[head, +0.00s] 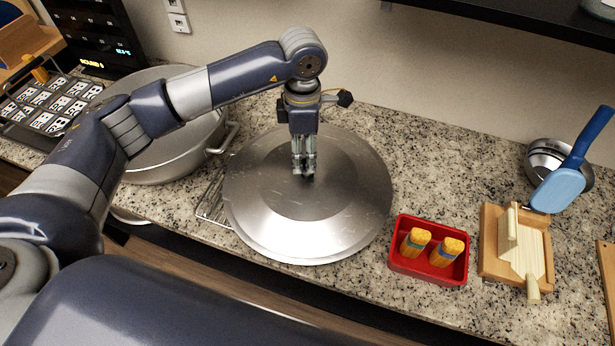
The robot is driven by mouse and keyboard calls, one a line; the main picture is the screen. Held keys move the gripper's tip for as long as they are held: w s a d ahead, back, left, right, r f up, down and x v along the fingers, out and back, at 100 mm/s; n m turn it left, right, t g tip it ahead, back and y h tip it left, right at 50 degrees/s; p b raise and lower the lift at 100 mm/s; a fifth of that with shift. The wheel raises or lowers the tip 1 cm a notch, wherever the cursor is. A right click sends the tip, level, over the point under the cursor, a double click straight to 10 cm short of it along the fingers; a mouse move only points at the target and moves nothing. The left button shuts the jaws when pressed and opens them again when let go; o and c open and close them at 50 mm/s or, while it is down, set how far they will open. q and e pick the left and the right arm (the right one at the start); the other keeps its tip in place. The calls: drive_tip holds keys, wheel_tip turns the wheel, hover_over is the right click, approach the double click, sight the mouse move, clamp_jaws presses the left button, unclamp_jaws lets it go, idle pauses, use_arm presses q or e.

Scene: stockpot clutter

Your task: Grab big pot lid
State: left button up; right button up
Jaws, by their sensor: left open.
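The big pot lid (345,205) is a wide, round, shiny metal disc with a raised middle. It lies on the granite counter in the centre of the head view, partly over a wire rack (212,200). My left gripper (303,172) points straight down over the middle of the lid, with its fingers a small gap apart. The lid's handle is not clearly visible; the fingers cover the middle. I cannot tell whether the fingers touch the lid. My right gripper is not in view.
A big metal pot (170,160) stands left of the lid, partly behind my left arm. A red tray (430,272) with two orange-brown items sits at the right. Beyond it are a wooden board (490,258), metal bowls (545,152) and a blue spatula (560,188). The wall is behind.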

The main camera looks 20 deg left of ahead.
sight(307, 175)
use_arm(q)
drive_tip(key=f+p, duration=0.2)
drive_tip(key=f, duration=0.1)
drive_tip(key=d+f, duration=0.1)
drive_tip(key=f, duration=0.1)
drive_tip(key=shift+w+f+p, duration=0.15)
drive_tip(key=shift+p, duration=0.25)
drive_tip(key=shift+f, duration=0.3)
clamp_jaws()
drive_tip(key=shift+r, duration=0.1)
